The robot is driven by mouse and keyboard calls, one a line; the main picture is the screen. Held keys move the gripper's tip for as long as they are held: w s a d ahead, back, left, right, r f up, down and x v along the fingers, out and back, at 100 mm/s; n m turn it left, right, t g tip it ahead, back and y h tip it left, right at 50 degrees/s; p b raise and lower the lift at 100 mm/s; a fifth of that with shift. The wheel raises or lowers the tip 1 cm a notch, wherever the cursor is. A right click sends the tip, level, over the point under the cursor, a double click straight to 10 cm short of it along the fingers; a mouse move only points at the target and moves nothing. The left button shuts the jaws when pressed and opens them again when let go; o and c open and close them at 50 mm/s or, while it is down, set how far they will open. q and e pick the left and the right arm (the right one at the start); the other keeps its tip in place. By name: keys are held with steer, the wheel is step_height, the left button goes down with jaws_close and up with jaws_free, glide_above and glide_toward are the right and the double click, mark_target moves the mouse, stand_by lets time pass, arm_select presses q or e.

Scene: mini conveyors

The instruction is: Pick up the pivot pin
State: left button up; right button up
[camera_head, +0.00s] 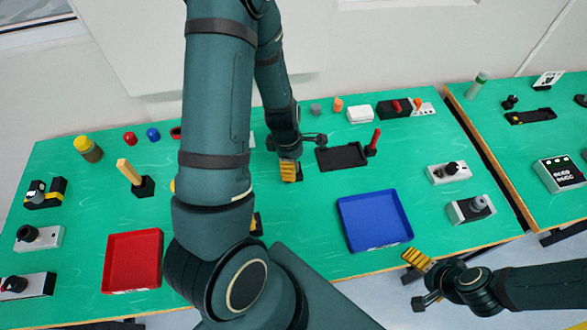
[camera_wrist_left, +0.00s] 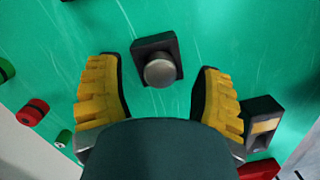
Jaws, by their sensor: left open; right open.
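I take the pivot pin (camera_wrist_left: 160,70) to be the grey round-topped post on a dark square base, though no label confirms it. In the left wrist view it stands upright between my open left fingers, a little above their middle line. My left gripper (camera_wrist_left: 157,96) is open and empty, one yellow-padded finger on each side, with no contact visible. In the head view my left gripper (camera_head: 288,170) points down over the green table, and my own arm hides much of the area beside it. My right gripper (camera_head: 416,281) is open and empty off the table's front edge.
A blue tray (camera_head: 349,219) and a red tray (camera_head: 110,265) lie on the green table. A black-and-yellow block (camera_wrist_left: 262,112) is close to one left finger.

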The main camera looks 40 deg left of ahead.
arm_select(q)
steer(key=shift+w+d+f, duration=0.1)
steer(key=shift+d+f, duration=0.05)
steer(key=shift+f, duration=0.5)
jaws_close()
steer(key=shift+r, duration=0.1)
